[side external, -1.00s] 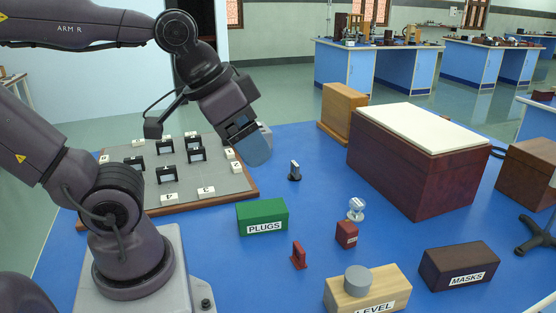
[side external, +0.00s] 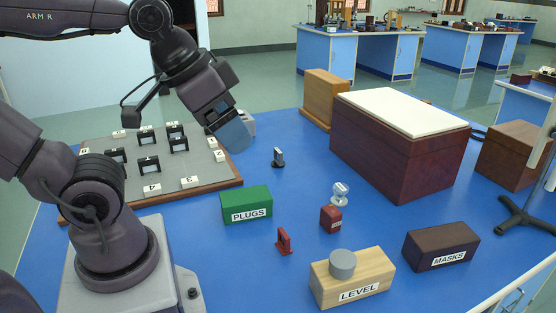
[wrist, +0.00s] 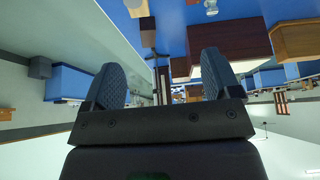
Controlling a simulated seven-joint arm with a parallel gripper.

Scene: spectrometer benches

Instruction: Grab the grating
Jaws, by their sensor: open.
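No piece in view is labelled as the grating. A small upright piece on a dark foot (side external: 278,157) stands alone on the blue table and may be it, but I cannot tell for sure. Several black-framed pieces stand on the grey board (side external: 205,172), among numbered white tags. My gripper (side external: 236,136) is above the table beside the board's right edge, up and left of the lone upright piece and apart from it. In the wrist view my gripper (wrist: 160,80) has its two fingers wide apart with nothing between them.
A green PLUGS box (side external: 246,204), a small red stand (side external: 284,241), a LEVEL block (side external: 352,277) and a MASKS box (side external: 441,245) stand nearer the front. A large white-topped box (side external: 395,150) blocks the right. Bare table surrounds the upright piece.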

